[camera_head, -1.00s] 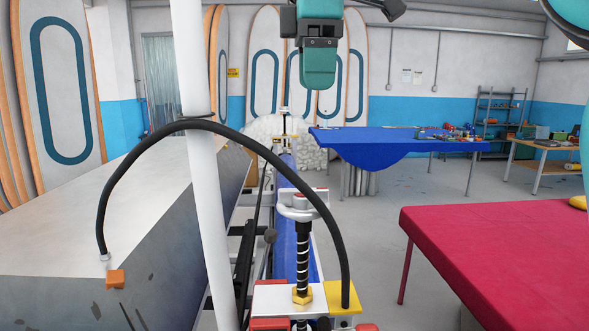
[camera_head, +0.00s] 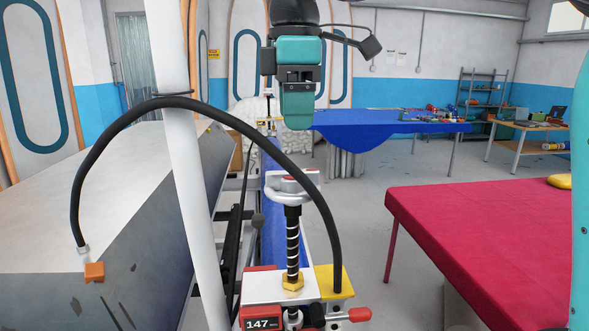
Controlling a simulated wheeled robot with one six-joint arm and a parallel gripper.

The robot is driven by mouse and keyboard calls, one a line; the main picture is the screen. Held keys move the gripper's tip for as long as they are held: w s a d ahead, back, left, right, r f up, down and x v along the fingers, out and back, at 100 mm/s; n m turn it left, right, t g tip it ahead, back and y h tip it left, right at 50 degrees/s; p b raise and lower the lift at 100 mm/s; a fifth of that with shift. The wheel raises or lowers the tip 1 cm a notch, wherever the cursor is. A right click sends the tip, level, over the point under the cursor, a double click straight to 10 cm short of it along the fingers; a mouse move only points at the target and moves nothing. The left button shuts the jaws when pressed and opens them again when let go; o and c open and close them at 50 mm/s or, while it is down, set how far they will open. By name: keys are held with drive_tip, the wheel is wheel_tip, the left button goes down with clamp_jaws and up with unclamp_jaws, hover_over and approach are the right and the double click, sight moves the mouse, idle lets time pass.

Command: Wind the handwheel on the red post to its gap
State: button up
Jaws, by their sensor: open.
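A pale grey handwheel (camera_head: 288,184) with red marks sits on top of a black threaded spindle (camera_head: 293,236) at the near end of the blue beam. The spindle passes through a brass nut (camera_head: 292,283) into a white block with a red part (camera_head: 262,312) on its left and a yellow part on its right. A display (camera_head: 263,324) on the red part reads 147. My gripper (camera_head: 297,124) hangs pointing down above and behind the handwheel in the picture, apart from it. It is open with nothing seen between the fingers, which overlap from this side.
A black hose (camera_head: 190,103) arches in front, past a white pole (camera_head: 187,190), down to the yellow part. A grey slanted box (camera_head: 120,250) stands left. A red-covered table (camera_head: 480,230) stands right, a blue one (camera_head: 370,130) behind. A second small post (camera_head: 268,100) stands farther along the beam.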

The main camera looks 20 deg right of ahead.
sight(294, 172)
wheel_tip(294, 172, down, 9)
drive_tip(key=b, duration=0.8)
drive_tip(key=shift+r, duration=0.1)
drive_tip(key=shift+c, duration=0.2)
drive_tip(key=c, duration=0.9)
drive_tip(key=shift+o, duration=0.2)
drive_tip(key=shift+m, duration=0.3)
drive_tip(key=m, duration=0.6)
drive_tip(key=shift+a+r, duration=0.1)
drive_tip(key=m, duration=0.7)
drive_tip(key=shift+s+a, duration=0.1)
drive_tip(key=o, duration=0.9)
